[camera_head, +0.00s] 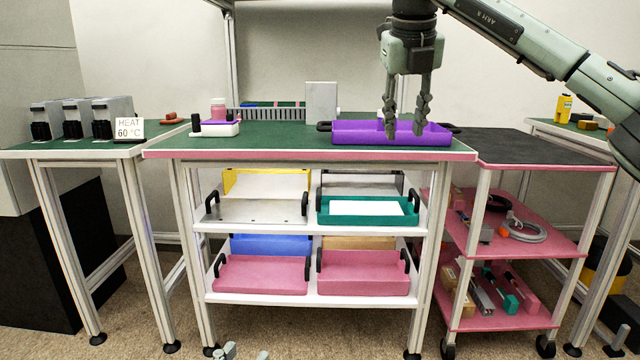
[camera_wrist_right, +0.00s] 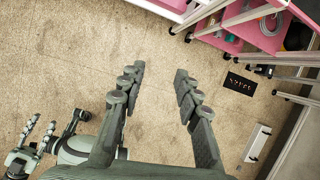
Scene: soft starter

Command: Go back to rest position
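My right gripper (camera_head: 405,125) is open and empty, pointing down. In the head view its fingers overlap the purple tray (camera_head: 350,137) on the workbench. In the right wrist view my right gripper (camera_wrist_right: 160,75) has a wide gap between its fingers, with only bare floor beneath, so it hangs in front of the bench. My left gripper (camera_head: 245,353) shows only as fingertips at the bottom edge of the head view. In the right wrist view my left gripper (camera_wrist_right: 38,130) shows at the lower left with two fingers apart and nothing between them.
The green-topped workbench (camera_head: 270,146) has shelves of coloured trays below. A black-topped cart (camera_head: 540,150) with pink shelves stands at its right. A side table (camera_head: 80,150) with a heat sign stands left. The floor (camera_wrist_right: 70,60) under the right gripper is clear.

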